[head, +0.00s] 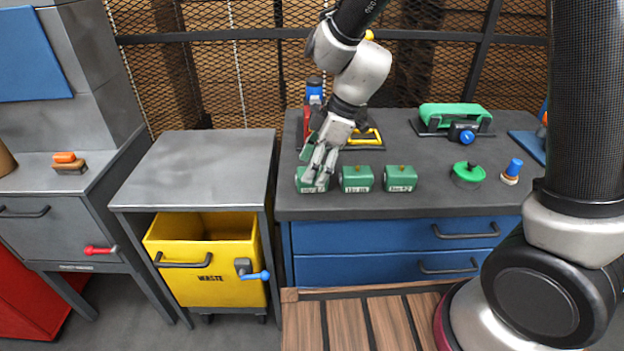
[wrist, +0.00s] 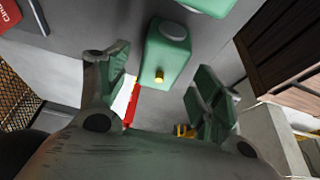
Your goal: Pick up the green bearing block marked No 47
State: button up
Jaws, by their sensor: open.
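Three green blocks with brass knobs stand in a row near the front edge of the grey worktop: a left block (head: 312,187), a middle block (head: 356,179) and a right block (head: 400,178). Their front labels are too small to read surely, so I cannot tell which is No 47. My gripper (head: 318,170) points down at the left block and partly hides it. In the wrist view, my gripper (wrist: 158,80) is open and empty, its fingers spread wide. A green block (wrist: 168,45) with a brass knob shows between and beyond them; another block (wrist: 208,4) shows at the top edge.
Behind the blocks are a blue-capped red item (head: 313,92) and a yellow-edged tray (head: 368,138). A green-topped device (head: 450,115), a green round knob (head: 467,174) and a blue-topped peg (head: 512,171) stand to the right. A yellow waste bin (head: 205,290) sits under the bare left table (head: 195,165).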

jog(key=shift+x, duration=0.85)
jog(key=shift+d, duration=0.1)
jog(key=shift+c, duration=0.5)
jog(key=c, duration=1.3)
grip_shut()
jog(key=shift+r, duration=0.15)
